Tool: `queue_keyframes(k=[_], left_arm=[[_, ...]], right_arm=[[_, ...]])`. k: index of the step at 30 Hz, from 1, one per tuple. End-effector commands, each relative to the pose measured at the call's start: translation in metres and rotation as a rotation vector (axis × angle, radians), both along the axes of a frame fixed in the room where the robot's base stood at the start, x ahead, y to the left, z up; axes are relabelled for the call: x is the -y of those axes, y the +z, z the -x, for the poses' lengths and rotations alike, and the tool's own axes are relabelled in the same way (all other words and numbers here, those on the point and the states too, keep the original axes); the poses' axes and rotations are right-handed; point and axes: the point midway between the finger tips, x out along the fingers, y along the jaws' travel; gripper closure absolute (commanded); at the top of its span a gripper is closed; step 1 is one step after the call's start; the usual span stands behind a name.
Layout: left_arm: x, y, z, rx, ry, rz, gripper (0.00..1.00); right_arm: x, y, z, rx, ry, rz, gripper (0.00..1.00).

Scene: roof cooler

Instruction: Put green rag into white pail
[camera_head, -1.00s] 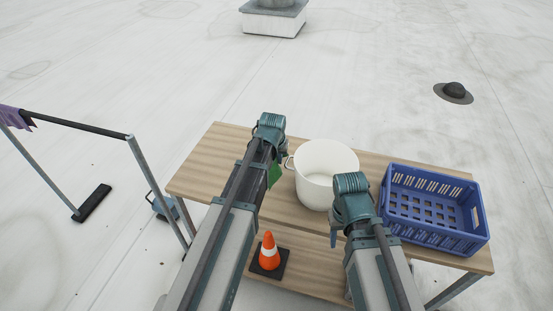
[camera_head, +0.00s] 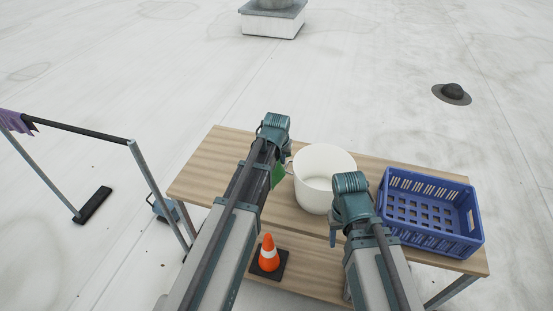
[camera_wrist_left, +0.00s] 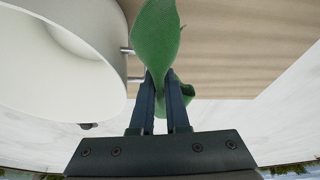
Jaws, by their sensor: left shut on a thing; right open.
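The green rag (camera_wrist_left: 157,36) is pinched between the fingers of my left gripper (camera_wrist_left: 163,92) in the left wrist view. In the head view a corner of the rag (camera_head: 278,176) shows beside my left arm, left of the pail. The white pail (camera_head: 323,162) stands upright on the table, and its inside looks empty. In the left wrist view the pail (camera_wrist_left: 85,55) is close on the left, apart from the rag. My right gripper (camera_head: 338,236) is open in front of the pail's right side; its fingers are mostly hidden by the wrist.
The wooden table (camera_head: 215,165) has free room at its left end. A blue crate (camera_head: 430,240) stands on its right. An orange cone (camera_head: 268,255) is on the lower shelf. A metal rack (camera_head: 80,129) with a purple cloth (camera_head: 16,122) stands left.

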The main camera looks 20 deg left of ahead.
Motion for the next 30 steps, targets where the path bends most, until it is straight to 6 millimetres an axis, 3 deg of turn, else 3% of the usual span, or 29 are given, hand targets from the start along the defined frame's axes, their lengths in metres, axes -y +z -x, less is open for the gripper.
queue_keyframes(k=[1,12,30], left_arm=[[0.004,0.014,0.0,0.0,-0.001,0.0,1.0],[0.03,0.06,-0.002,0.0,-0.002,-0.001,1.0],[0.087,0.121,-0.006,0.0,-0.002,-0.001,1.0]], right_arm=[[0.0,0.014,0.0,0.0,0.0,0.0,0.5],[0.0,0.06,0.0,0.0,0.002,0.0,0.5],[0.0,0.121,0.0,0.0,-0.008,-0.002,0.5]])
